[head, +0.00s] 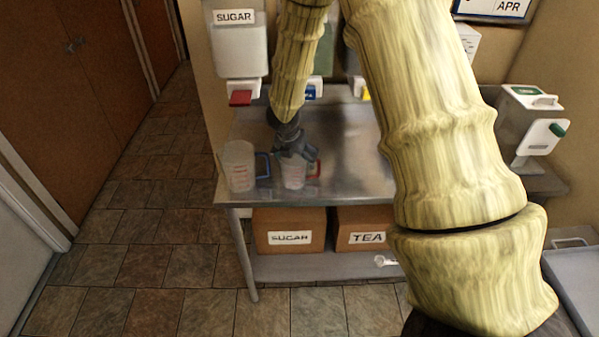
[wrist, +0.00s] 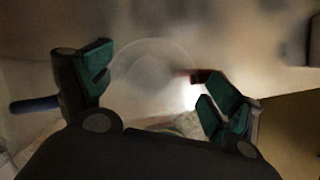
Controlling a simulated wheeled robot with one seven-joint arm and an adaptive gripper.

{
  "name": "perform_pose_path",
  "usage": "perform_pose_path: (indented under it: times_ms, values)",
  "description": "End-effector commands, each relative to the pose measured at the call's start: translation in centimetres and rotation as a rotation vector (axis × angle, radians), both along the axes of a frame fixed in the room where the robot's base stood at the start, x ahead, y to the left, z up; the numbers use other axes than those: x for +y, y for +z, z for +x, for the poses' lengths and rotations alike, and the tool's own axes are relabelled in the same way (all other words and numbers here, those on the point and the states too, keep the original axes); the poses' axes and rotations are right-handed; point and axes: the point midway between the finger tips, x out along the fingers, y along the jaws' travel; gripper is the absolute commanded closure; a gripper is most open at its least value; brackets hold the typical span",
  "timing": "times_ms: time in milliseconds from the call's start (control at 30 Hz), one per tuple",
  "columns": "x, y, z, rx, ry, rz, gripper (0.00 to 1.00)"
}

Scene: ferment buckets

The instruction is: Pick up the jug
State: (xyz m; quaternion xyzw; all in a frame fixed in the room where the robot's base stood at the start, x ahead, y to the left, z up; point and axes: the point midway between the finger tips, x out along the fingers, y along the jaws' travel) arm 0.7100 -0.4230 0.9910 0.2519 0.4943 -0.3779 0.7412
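A small clear jug with red markings (head: 293,175) and a red handle (head: 314,170) stands on the steel table. My gripper (head: 295,153) is over it and hides its upper part. In the wrist view the gripper (wrist: 160,85) is open, with teal finger pads apart. The jug's faint round rim (wrist: 150,42) shows between and beyond the fingers, and its red handle (wrist: 186,73) is near the right finger. I cannot tell whether the fingers touch the jug. A larger clear jug (head: 239,168) with a blue handle (head: 264,165) stands just to the left; that handle also shows in the wrist view (wrist: 35,104).
The steel table (head: 345,180) is clear to the right of the jugs. A sugar dispenser (head: 238,50) with a red outlet hangs behind at left. Boxes marked sugar (head: 289,230) and tea (head: 366,222) sit on the lower shelf. A white-and-green container (head: 530,125) stands at right.

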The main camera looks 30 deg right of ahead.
Motion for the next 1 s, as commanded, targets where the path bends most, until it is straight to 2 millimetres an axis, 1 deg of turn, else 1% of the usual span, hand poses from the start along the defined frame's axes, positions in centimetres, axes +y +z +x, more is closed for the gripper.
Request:
perform_pose_path:
  times_ms: [33,100,133,167,500,633,767,1000]
  values:
    - [0.1,-0.1,0.0,0.001,0.000,0.003,0.33]
    - [0.1,-0.2,-0.1,0.001,0.000,0.003,0.46]
    - [0.1,-0.2,-0.1,0.002,0.000,0.004,0.50]
    - [0.1,-0.2,-0.1,0.002,0.000,0.004,0.52]
    - [0.2,-0.5,-0.2,0.005,0.000,0.005,0.52]
    - [0.2,-0.2,-0.2,0.004,-0.002,0.006,0.52]
    - [0.1,0.7,-0.2,0.004,-0.002,0.005,0.52]
    - [0.1,3.1,-0.1,0.000,-0.001,0.004,0.52]
